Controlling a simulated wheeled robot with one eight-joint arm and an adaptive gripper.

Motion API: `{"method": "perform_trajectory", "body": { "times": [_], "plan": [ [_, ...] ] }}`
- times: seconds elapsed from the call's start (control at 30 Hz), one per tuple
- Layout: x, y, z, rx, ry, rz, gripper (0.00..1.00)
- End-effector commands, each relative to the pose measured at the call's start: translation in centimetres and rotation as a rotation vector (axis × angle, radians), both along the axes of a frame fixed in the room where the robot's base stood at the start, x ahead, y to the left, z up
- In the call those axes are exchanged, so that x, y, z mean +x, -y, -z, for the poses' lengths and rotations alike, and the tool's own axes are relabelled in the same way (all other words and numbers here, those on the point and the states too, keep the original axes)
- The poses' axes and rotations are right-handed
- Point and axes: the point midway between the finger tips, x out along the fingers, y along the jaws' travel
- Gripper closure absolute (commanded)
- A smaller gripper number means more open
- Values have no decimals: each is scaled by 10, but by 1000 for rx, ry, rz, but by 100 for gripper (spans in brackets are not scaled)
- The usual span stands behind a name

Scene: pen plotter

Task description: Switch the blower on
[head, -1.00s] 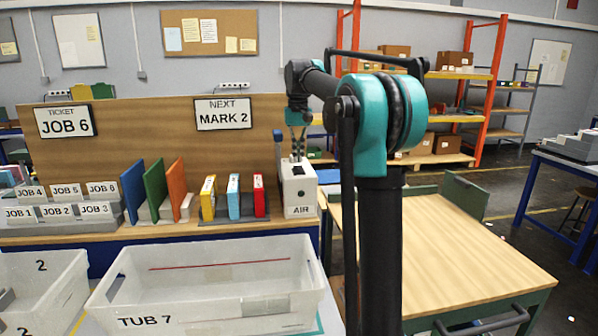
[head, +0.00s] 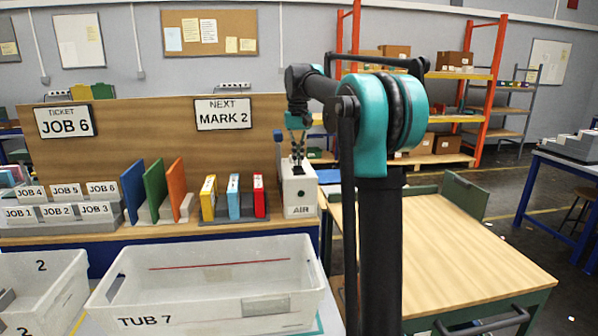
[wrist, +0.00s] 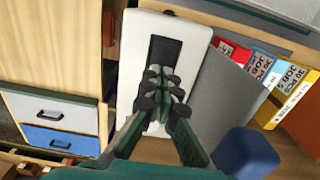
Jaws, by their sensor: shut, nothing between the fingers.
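The blower is a white box marked AIR (head: 299,197) at the right end of the wooden bench. In the wrist view its white top (wrist: 197,38) carries a dark rectangular rocker or plate (wrist: 164,52). My gripper (head: 298,158) points down at the top of the box. In the wrist view my gripper (wrist: 162,92) is shut and empty, its dark fingertips over the near end of the dark part and hiding it. I cannot tell whether the tips touch it, or how the switch is set.
Red, blue and yellow binders (head: 233,196) stand left of the blower. A blue-topped post (head: 278,140) rises beside it. The TUB 7 bin (head: 145,321) is in front, and a clear wooden-topped cart (head: 440,250) is at the right.

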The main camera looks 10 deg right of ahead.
Motion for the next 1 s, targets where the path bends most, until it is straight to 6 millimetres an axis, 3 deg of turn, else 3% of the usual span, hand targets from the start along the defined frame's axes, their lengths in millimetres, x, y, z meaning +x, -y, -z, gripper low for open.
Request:
{"method": "perform_trajectory", "body": {
  "times": [0.77,1.0],
  "plan": [
    [0,0,11,0,0,0,100],
    [0,0,1,0,0,0,100]
  ]
}}
